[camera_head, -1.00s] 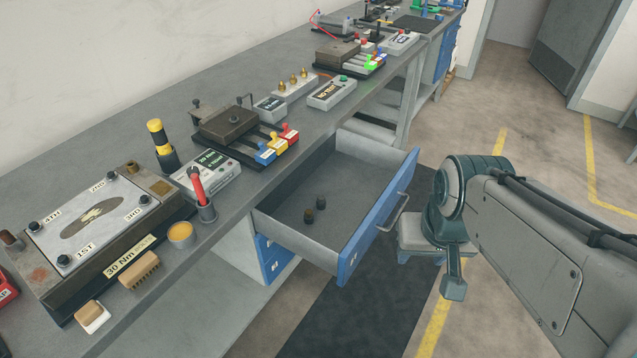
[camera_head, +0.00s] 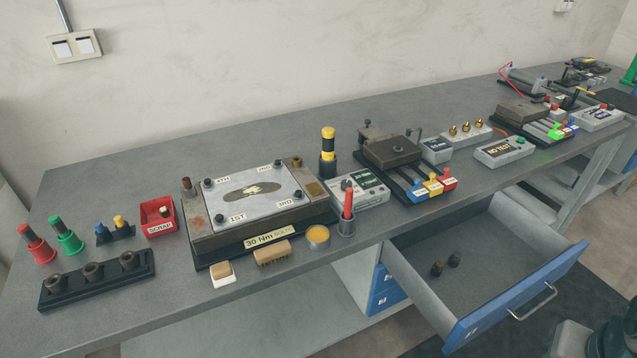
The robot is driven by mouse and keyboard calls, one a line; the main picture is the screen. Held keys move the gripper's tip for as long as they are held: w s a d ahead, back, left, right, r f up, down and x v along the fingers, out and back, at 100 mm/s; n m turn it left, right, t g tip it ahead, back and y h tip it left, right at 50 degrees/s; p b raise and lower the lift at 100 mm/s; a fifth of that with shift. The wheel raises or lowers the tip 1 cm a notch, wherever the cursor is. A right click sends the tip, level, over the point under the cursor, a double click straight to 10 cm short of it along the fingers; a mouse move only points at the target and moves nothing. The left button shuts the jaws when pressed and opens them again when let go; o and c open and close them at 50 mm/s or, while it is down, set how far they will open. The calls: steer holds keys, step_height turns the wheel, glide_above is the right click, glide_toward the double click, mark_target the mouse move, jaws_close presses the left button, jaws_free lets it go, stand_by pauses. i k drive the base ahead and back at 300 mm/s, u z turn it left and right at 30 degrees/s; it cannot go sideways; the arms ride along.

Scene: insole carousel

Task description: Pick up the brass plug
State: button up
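My gripper is not in view; only a dark teal part of my arm shows at the bottom right corner.
The drawer's blue front (camera_head: 520,300) juts out from the bench.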

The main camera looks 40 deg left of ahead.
mark_target(438, 265)
steer(key=z, duration=0.1)
steer(key=k, duration=0.25)
steer(key=u, duration=0.15)
steer(key=i, duration=0.25)
steer(key=u, duration=0.75)
steer(key=k, duration=0.35)
steer(key=z, duration=0.45)
steer(key=i, duration=1)
steer(key=u, duration=0.35)
